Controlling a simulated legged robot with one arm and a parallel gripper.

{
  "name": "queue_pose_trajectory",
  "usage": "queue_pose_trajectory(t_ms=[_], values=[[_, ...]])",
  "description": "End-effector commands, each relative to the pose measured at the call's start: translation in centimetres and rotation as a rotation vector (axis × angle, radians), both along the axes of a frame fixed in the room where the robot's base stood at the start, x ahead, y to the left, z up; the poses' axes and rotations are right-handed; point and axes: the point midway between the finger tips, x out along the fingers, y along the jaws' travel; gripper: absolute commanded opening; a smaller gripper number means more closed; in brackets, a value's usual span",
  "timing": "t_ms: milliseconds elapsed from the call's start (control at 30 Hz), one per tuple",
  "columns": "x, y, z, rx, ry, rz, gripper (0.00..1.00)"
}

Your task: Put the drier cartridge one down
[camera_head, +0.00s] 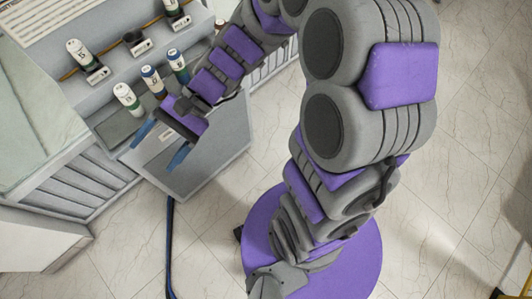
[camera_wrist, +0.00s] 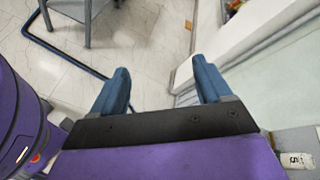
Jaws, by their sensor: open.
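My gripper (camera_head: 161,145) is open, with its blue fingers apart and nothing between them. It hangs over the front of the grey cabinet's lower ledge. Three cartridges stand in a row on that ledge: a white and green one (camera_head: 127,98), a white and blue one (camera_head: 153,81) and another white and dark one (camera_head: 178,66). Two more cartridges sit in holders above, one at left (camera_head: 80,53) and one at the top (camera_head: 173,9). I cannot tell which is drier cartridge one. In the wrist view my open gripper (camera_wrist: 160,85) faces bare floor.
The grey cabinet (camera_head: 205,160) has a projecting front box below my gripper. An empty-looking holder (camera_head: 137,43) sits between the upper cartridges. A dark blue pipe or hose (camera_head: 170,245) runs along the floor. A grey stool-like object (camera_wrist: 85,12) stands beyond. Tiled floor is open.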

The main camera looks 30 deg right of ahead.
Motion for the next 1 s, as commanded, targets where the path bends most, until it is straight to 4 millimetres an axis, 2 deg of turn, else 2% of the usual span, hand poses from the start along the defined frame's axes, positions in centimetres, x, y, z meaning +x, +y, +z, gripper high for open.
queue_pose_trajectory(t_ms=[33, 200, 400, 600, 700, 833, 1000], values=[[-1.7, -0.6, 0.1, -0.054, -0.05, 0.058, 0.78], [-6.6, -4.2, -0.6, -0.256, -0.192, 0.237, 0.78], [-10.5, -10.1, -1.3, -0.515, -0.344, 0.409, 0.78], [-12.7, -16.4, -1.0, -0.766, -0.463, 0.529, 0.78], [-13.2, -18.7, -0.6, -0.857, -0.499, 0.56, 0.78], [-13.6, -20.4, -0.3, -0.92, -0.522, 0.581, 0.78], [-13.7, -20.8, -0.1, -0.938, -0.527, 0.587, 0.78]])
